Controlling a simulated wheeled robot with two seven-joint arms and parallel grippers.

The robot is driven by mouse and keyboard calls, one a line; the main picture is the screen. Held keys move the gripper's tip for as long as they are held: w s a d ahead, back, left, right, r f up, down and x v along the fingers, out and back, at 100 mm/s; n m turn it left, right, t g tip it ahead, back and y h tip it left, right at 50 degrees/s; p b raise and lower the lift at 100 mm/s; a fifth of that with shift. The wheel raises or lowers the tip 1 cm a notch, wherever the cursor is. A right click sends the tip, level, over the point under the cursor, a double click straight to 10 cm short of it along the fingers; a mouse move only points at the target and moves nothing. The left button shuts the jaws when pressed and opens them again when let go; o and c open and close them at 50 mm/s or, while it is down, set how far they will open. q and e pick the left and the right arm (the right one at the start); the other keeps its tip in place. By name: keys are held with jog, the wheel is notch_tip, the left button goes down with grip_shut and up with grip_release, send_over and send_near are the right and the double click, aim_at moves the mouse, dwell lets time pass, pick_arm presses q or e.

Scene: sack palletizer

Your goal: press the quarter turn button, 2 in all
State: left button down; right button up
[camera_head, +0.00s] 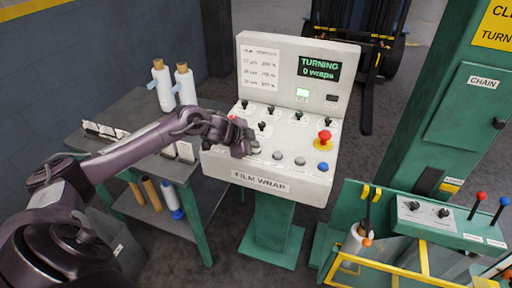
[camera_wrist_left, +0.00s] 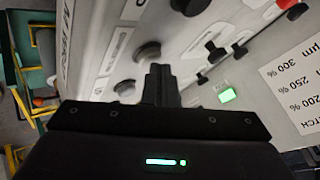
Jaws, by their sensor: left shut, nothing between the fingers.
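The film wrap panel (camera_head: 262,187) stands on a green pedestal in the middle of the head view. Its screen (camera_head: 319,68) reads "TURNING 0 wraps". Round buttons line its lower edge, including a dark one (camera_head: 277,155) and a grey one (camera_head: 300,161). My left gripper (camera_head: 246,150) is shut and empty, low over the left part of the panel, hiding part of that row. In the left wrist view its fingertips (camera_wrist_left: 160,72) are close beside a dark round button (camera_wrist_left: 147,51); I cannot tell whether they touch. Button labels are too small to read. My right gripper is not in view.
A red mushroom button on a yellow base (camera_head: 324,138) and several black switches (camera_head: 269,110) share the panel. A table with film rolls (camera_head: 162,85) stands left. A green machine with red and blue levers (camera_head: 478,200) and yellow rails stands right.

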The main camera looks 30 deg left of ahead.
pick_arm(q)
jog(key=shift+r+p, duration=0.55)
jog(key=shift+r, duration=0.15)
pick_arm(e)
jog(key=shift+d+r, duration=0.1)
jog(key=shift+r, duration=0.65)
pick_arm(q)
notch_tip(320, 180, up, 5)
jog(key=p, duration=0.5)
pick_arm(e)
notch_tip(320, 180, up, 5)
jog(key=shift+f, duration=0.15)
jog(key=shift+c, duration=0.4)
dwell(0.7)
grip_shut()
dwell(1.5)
